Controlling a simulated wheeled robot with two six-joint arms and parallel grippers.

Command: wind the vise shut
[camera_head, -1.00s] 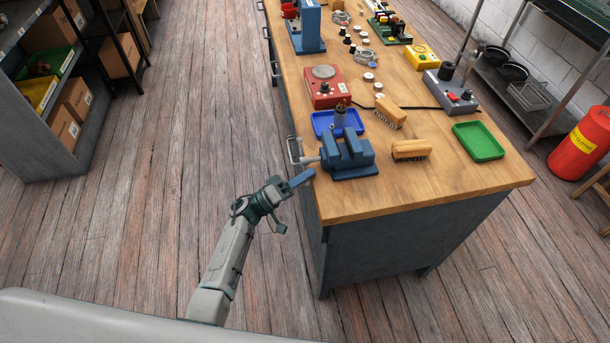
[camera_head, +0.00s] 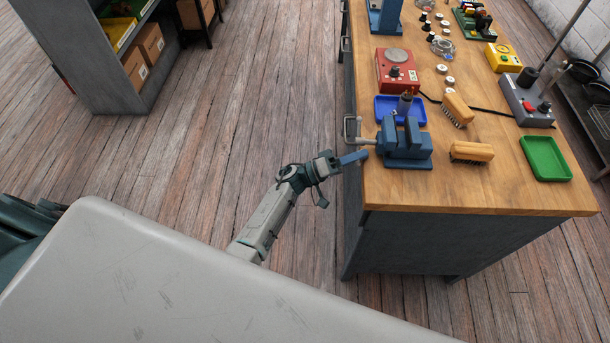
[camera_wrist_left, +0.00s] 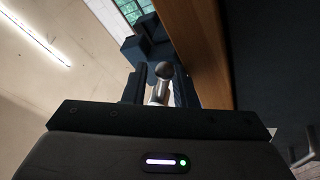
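The blue vise (camera_head: 405,150) sits at the bench's near left corner, with a gap between its jaws. Its metal handle (camera_head: 350,130) sticks out past the bench's left edge. My left gripper (camera_head: 354,157) is just below the handle in the head view, beside the bench edge. In the left wrist view its two fingers (camera_wrist_left: 159,90) stand apart, with the round end of the metal handle (camera_wrist_left: 164,71) showing between them. I cannot tell if a finger touches it. The dark vise body (camera_wrist_left: 143,50) shows beyond. My right gripper is not in view.
On the wooden bench (camera_head: 470,195), a blue tray (camera_head: 383,107) lies behind the vise, two brushes (camera_head: 472,151) to its right, and a green tray (camera_head: 545,158) further right. A red device (camera_head: 396,72) stands behind. Floor left of the bench is clear.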

